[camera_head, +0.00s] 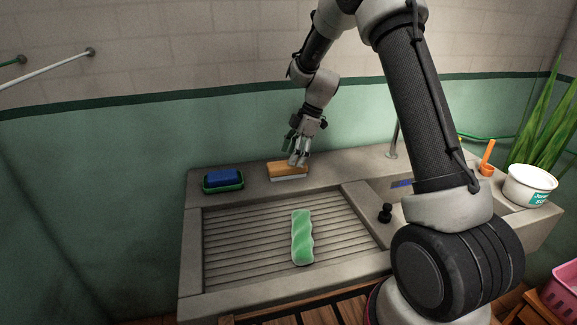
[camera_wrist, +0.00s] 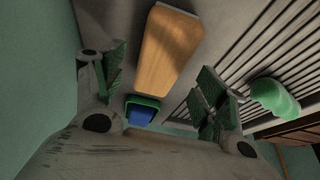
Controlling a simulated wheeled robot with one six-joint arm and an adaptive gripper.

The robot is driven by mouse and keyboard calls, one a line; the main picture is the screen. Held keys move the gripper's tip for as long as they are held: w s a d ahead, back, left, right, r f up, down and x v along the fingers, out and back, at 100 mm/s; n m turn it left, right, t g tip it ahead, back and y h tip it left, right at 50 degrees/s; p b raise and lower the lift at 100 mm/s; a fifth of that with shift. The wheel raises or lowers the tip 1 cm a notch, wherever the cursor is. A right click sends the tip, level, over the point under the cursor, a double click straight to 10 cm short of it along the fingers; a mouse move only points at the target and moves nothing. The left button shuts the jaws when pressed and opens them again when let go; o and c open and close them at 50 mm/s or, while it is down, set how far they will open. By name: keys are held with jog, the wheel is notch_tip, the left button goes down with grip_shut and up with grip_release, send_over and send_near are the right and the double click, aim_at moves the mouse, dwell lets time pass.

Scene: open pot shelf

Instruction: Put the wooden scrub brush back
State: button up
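The wooden scrub brush (camera_head: 288,170) has a tan wooden back and pale bristles below. It lies bristles down on the back ledge of the stone sink (camera_head: 250,180), behind the ribbed drainboard. My gripper (camera_head: 298,160) is right above the brush's right end in the head view. In the wrist view, my gripper (camera_wrist: 163,84) has its green-padded fingers spread wide, with the wooden back of the brush (camera_wrist: 168,48) showing between and beyond them. No contact with the brush is clear. The fingers hide part of its right end in the head view.
A blue sponge in a green dish (camera_head: 224,184) stands left of the brush. A green twisted cloth (camera_head: 302,238) lies on the drainboard. A black plug (camera_head: 385,213), a tap (camera_head: 394,140) and a white tub (camera_head: 530,186) are to the right. The wall is close behind.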

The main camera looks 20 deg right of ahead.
jog(key=shift+v, duration=1.4)
jog(key=s+d+r+m+t+h, duration=0.1)
jog(key=s+d+r+m, duration=0.25)
jog(key=s+r, duration=0.5)
jog(key=s+d+r+m+t+h, duration=0.1)
jog(key=s+d+r+m, duration=0.3)
jog(key=s+r, duration=0.45)
jog(key=s+d+m+t+h, duration=0.1)
jog(key=s+d+m, duration=0.1)
jog(key=s+m, duration=0.3)
jog(key=s+d+m+t+h, duration=0.1)
jog(key=s+m, duration=0.4)
jog(key=s, duration=0.9)
jog(key=shift+d+r, duration=0.15)
jog(key=shift+d, duration=0.5)
